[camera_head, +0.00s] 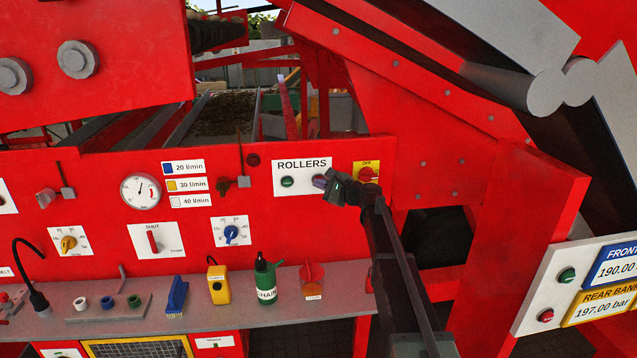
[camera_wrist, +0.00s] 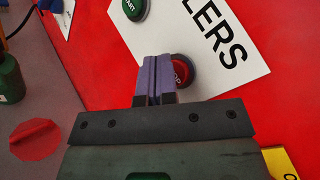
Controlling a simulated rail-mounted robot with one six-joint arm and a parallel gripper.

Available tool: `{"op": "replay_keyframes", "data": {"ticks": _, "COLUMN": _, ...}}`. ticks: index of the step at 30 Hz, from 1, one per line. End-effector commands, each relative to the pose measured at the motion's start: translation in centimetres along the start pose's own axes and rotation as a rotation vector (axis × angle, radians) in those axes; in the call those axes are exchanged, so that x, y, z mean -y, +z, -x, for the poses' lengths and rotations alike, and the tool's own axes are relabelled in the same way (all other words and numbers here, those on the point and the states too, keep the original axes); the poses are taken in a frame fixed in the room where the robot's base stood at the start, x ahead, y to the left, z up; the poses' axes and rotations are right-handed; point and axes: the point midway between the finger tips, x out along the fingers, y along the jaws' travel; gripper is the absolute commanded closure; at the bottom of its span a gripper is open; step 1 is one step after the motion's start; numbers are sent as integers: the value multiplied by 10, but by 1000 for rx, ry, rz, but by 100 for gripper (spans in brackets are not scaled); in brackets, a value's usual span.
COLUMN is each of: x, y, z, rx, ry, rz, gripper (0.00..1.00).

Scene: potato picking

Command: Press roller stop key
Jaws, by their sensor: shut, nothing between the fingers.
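The white ROLLERS plate (camera_head: 302,164) is on the red machine panel and carries two round keys. The green start key (camera_head: 287,182) is on its left and also shows at the top of the wrist view (camera_wrist: 134,8). The red stop key (camera_wrist: 183,70) is on the right of the plate, partly hidden behind my fingers in the wrist view. My gripper (camera_head: 320,182) is shut and empty, with its purple fingertips (camera_wrist: 155,62) together at the stop key. They overlap the key's edge in the wrist view; I cannot tell whether they touch it.
A yellow plate with a red OFF switch (camera_head: 367,174) is just right of the keys. Below, a grey shelf (camera_head: 150,318) holds a green bottle (camera_head: 265,280), a yellow box (camera_head: 219,285) and a blue brush (camera_head: 176,297). The panel above the shelf carries gauges and knobs.

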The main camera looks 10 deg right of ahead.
Motion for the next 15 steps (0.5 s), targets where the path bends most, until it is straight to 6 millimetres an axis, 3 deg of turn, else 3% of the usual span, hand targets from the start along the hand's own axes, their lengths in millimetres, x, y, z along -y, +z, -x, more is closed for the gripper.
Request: {"op": "replay_keyframes", "data": {"ticks": 15, "x": -6, "y": 6, "z": 8, "rx": 0, "ry": 0, "rz": 0, "gripper": 100}}
